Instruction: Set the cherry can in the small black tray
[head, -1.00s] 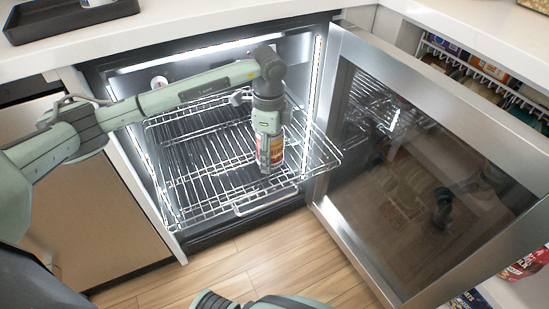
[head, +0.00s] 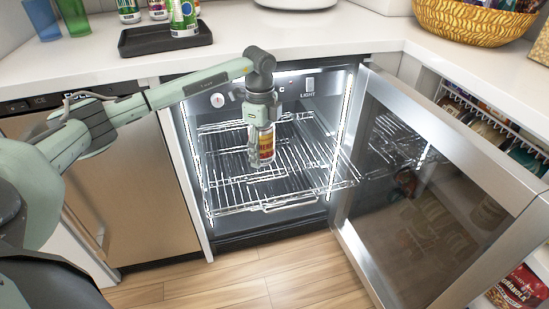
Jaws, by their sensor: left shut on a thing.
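The cherry can (head: 266,148), red and yellow, hangs upright below my left gripper (head: 261,126), which is shut on its upper part. The can is over the pulled-out wire rack of the open fridge; its bottom looks to be above the wires, but the exact gap is hard to tell. The small black tray (head: 140,42) lies on the white counter at upper left, apart from the gripper. A green can (head: 183,18) stands on the tray's right part. My right gripper is not in view.
More cans (head: 128,10) stand at the tray's back, partly cut off. Blue and green cups (head: 42,20) are left of it. The tray's front-left part is bare. The fridge door (head: 430,190) stands open at right. A yellow basket (head: 475,22) is on the counter.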

